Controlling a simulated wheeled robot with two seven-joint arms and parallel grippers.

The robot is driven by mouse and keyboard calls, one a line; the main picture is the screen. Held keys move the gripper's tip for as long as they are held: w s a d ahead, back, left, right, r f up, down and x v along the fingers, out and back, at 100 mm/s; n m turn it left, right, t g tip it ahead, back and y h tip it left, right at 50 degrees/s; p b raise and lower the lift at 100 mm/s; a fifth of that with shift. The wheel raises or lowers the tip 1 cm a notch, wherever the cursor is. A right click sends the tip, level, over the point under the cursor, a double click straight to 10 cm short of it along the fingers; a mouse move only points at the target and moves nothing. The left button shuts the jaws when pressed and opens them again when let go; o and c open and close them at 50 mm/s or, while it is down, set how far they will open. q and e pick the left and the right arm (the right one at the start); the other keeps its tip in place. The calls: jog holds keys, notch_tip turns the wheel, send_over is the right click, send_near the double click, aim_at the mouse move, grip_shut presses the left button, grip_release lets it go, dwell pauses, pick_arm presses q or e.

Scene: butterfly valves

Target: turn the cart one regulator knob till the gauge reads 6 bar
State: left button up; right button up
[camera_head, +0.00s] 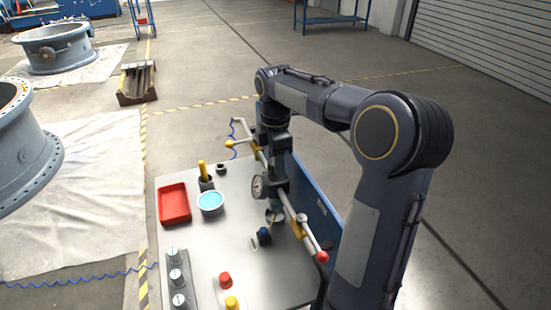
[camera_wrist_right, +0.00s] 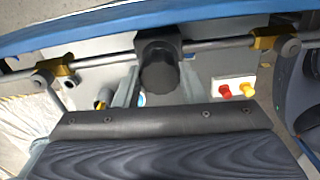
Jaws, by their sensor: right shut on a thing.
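The regulator (camera_head: 273,190) sits on a pipe above the cart one worktop (camera_head: 218,240). Its round gauge (camera_head: 258,187) faces left in the head view; the needle and scale are too small to read. My right gripper (camera_head: 277,150) reaches straight down from above onto the regulator. In the right wrist view the black ribbed knob (camera_wrist_right: 160,68) lies between my two pale fingers, and my right gripper (camera_wrist_right: 159,88) is shut on it. The fingers' contact is partly hidden by the gripper body. My left gripper is not in view.
On the worktop are a red tray (camera_head: 174,204), a blue-filled bowl (camera_head: 210,202), a red button (camera_head: 225,279) and a yellow button (camera_head: 231,302). A blue panel (camera_head: 318,208) stands behind the pipe.

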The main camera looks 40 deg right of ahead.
jog(key=m+p, duration=0.1)
jog(key=m, duration=0.2)
jog(key=shift+r, duration=0.1)
jog(key=m+p, duration=0.1)
jog(key=m, duration=0.2)
jog(key=shift+m, duration=0.3)
jog(key=m+p, duration=0.1)
jog(key=m, duration=0.5)
jog(key=shift+p, duration=0.3)
jog(key=m, duration=0.4)
jog(key=shift+p, duration=0.35)
jog(key=m, duration=0.3)
jog(key=shift+m+p, duration=0.3)
jog(key=m, duration=0.3)
jog(key=shift+m+p, duration=0.3)
jog(key=shift+p, duration=0.05)
jog(key=m, duration=0.3)
jog(key=shift+m+p, duration=0.3)
jog(key=shift+p, duration=0.05)
jog(key=m+p, duration=0.1)
jog(key=m, duration=0.3)
jog(key=shift+m, duration=0.3)
jog(key=m+p, duration=0.1)
jog(key=m, duration=0.2)
jog(key=shift+m, duration=0.3)
jog(key=m, duration=0.3)
jog(key=shift+m, duration=1.9)
